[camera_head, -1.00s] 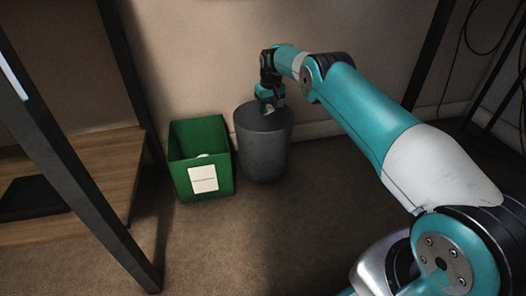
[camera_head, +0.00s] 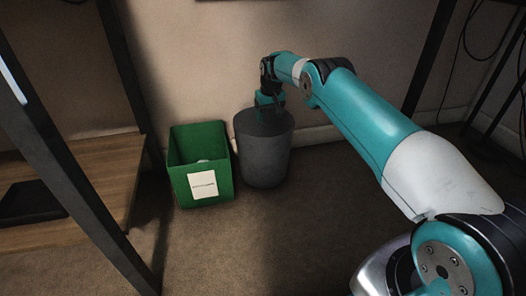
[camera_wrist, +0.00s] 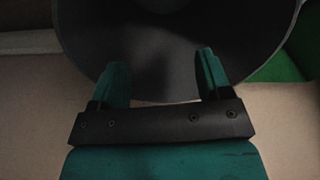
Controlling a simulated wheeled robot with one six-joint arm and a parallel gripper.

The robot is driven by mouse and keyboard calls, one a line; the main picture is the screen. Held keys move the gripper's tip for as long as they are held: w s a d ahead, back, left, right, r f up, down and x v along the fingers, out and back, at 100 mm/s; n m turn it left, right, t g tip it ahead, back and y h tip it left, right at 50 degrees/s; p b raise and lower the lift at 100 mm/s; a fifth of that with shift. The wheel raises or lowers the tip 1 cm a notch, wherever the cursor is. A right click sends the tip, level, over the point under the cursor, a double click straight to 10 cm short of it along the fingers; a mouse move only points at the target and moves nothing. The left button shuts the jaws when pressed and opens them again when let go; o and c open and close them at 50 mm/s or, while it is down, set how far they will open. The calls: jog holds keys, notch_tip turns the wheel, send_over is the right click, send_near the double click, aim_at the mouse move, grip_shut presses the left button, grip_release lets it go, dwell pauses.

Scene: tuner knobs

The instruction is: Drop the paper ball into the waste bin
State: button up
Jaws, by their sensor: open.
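The waste bin (camera_head: 263,158) is a dark grey round bin standing on the carpet by the wall. My gripper (camera_head: 270,108) is over its mouth in the head view. In the wrist view my gripper (camera_wrist: 162,68) has its two fingers spread apart, with nothing between them. The bin's dark inside (camera_wrist: 165,45) fills the space past the fingertips there. I cannot make out the paper ball between the fingers, and the bin's floor is mostly out of sight.
A green box (camera_head: 202,186) with a white label stands just left of the bin, with a small pale item (camera_head: 203,161) inside. A wooden shelf (camera_head: 95,165) with dark metal legs is at the left. Open carpet (camera_head: 270,240) lies in front.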

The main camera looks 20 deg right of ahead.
notch_tip(320, 180, up, 16)
jog(key=s+p, duration=0.2)
jog(key=p, duration=0.6)
jog(key=shift+r, duration=0.1)
jog(key=s+a+r+n+y+p, duration=0.1)
jog(key=s+a+r+n+p, duration=0.15)
jog(key=s+a+r, duration=0.75)
jog(key=s+a+r+n+y+p, duration=0.1)
jog(key=s+a+r+n+p, duration=0.15)
jog(key=s+a+r, duration=0.6)
jog(key=s+a+r+n+y+p, duration=0.1)
jog(key=s+a+r+p, duration=0.1)
jog(key=s, duration=0.8)
jog(key=s+a+r+g+p, duration=0.1)
jog(key=s+r, duration=0.2)
jog(key=s, duration=0.7)
jog(key=s+a+r+n+y+p, duration=0.1)
jog(key=s+a+r+p, duration=0.1)
jog(key=s, duration=0.8)
notch_tip(320, 180, up, 38)
jog(key=p, duration=3.8)
jog(key=shift+w+d, duration=0.25)
jog(key=shift+w, duration=0.05)
jog(key=shift+f, duration=0.15)
jog(key=shift+c, duration=0.2)
